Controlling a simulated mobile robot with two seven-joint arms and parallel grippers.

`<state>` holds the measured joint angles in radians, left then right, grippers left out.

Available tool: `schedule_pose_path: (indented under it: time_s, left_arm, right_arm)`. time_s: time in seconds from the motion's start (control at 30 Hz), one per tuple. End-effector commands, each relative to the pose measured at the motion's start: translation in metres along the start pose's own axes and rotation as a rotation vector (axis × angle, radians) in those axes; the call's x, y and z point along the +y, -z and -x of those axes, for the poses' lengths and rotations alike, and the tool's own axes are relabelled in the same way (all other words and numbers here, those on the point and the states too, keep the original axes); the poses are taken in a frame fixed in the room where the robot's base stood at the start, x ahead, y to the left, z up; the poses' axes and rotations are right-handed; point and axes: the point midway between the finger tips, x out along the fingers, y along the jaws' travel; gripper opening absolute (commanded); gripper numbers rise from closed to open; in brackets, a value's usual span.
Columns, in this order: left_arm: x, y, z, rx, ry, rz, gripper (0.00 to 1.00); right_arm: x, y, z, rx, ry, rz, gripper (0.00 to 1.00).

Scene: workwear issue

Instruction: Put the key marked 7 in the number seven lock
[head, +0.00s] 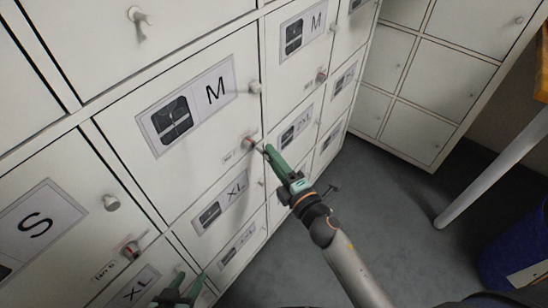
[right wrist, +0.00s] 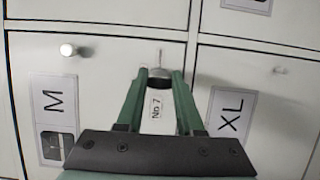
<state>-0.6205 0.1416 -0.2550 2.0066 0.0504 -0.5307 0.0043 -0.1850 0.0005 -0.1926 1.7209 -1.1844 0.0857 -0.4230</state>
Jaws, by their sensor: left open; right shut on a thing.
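The number seven lock (head: 248,142) is a small round fitting with a red mark, below the knob of a large M door. Its paper label reads "No 7" in the right wrist view (right wrist: 157,113). My right gripper (head: 267,150) is shut on a small key (right wrist: 158,74), dark at its head. The fingertips are just right of the lock in the head view. The key's mark is not readable, and I cannot tell whether its tip touches the lock. My left gripper (head: 183,285) is open and empty, low in the head view.
Another red-marked lock (head: 130,250) is at lower left and one (head: 322,75) at upper right. Door knobs (head: 255,87) stick out nearby. A second locker block (head: 430,90), a table leg (head: 490,170) and a blue bin (head: 515,250) stand at right. The grey floor between is clear.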

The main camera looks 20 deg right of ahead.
Motion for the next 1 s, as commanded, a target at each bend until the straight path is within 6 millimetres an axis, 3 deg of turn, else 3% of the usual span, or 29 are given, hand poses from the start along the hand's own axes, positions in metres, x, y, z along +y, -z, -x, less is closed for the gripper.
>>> schedule_pose_path:
  time_s: [1.0]
  left_arm:
    - [0.0014, -0.0052, 0.0014, -0.009, -0.002, 0.003, 0.5]
  right_arm:
    - [0.0, 0.0031, -0.0068, 0.0, 0.0, -0.001, 0.0]
